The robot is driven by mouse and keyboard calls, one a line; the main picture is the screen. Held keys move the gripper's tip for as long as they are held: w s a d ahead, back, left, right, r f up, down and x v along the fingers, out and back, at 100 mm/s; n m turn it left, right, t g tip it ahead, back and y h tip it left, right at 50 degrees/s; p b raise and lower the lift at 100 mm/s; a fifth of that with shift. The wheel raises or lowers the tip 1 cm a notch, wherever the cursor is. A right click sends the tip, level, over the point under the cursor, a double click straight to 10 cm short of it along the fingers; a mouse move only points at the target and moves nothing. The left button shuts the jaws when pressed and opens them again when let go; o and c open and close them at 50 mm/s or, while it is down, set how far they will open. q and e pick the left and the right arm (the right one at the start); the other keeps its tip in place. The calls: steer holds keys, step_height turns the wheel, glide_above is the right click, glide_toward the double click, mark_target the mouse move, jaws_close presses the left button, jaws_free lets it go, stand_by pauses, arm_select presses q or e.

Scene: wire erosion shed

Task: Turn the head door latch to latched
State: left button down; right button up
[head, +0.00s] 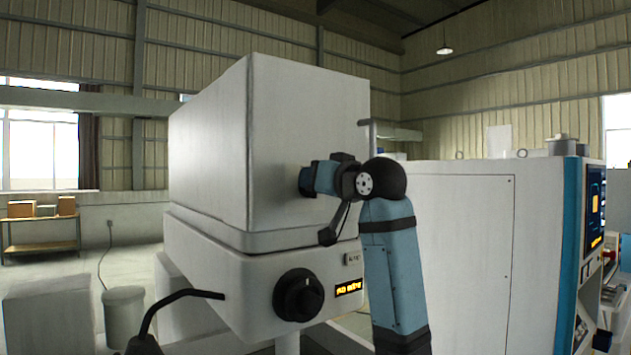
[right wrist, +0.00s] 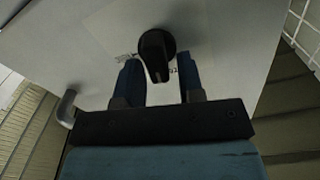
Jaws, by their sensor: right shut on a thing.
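The head door latch (right wrist: 157,52) is a black round knob with a raised grip bar, on a pale panel in the right wrist view. Small markings flank it, partly covered by my fingers. My right gripper (right wrist: 160,80) has one blue finger on each side of the knob and is shut on it. In the head view my right gripper (head: 305,181) reaches from the right to the front face of the large white machine head (head: 210,145). There the latch is hidden behind the gripper. My left gripper is not in view.
Below the head, a black dial (head: 299,295) sits beside a small lit display (head: 349,288). A grey bar handle (right wrist: 66,106) stands out from the panel. A white cabinet (head: 460,250) stands right of my arm.

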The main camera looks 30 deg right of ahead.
steer(key=m, duration=0.3)
steer(key=shift+d+f+m, duration=0.1)
steer(key=shift+d+m, duration=0.1)
steer(key=shift+m, duration=0.1)
steer(key=m, duration=0.3)
steer(key=shift+d+f+m, duration=0.15)
steer(key=shift+d+m, duration=0.05)
steer(key=shift+m, duration=0.1)
steer(key=m, duration=0.5)
steer(key=f+m, duration=0.1)
steer(key=m, duration=0.2)
steer(key=shift+w+d, duration=0.1)
steer(key=shift+d, duration=0.05)
steer(key=o, duration=0.6)
